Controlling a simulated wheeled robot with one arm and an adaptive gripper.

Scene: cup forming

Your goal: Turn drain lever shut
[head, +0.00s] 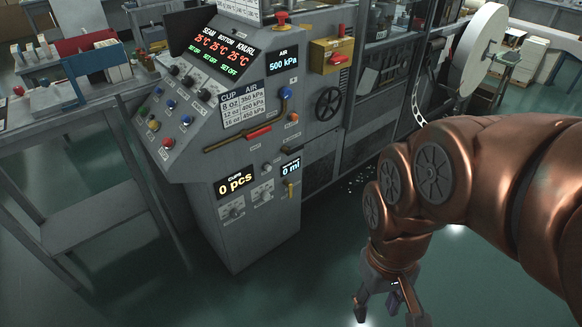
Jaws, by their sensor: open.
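A small yellow lever (290,190) sits on the lower front of the grey control cabinet, just under the "0 ml" display (291,167). It looks like the drain lever, but its label is too small to read. Its handle appears to point roughly downward. My gripper (390,311) is open and empty at the bottom of the head view. It hangs over the green floor, right of and below the lever, well apart from the cabinet. The fingers point down.
The cabinet (262,225) also carries a blue-handled lever (286,93) under the air display, a red-handled bar (258,133), a black handwheel (328,104) and several knobs. A grey table (75,128) stands left. The floor (320,265) between cabinet and gripper is clear.

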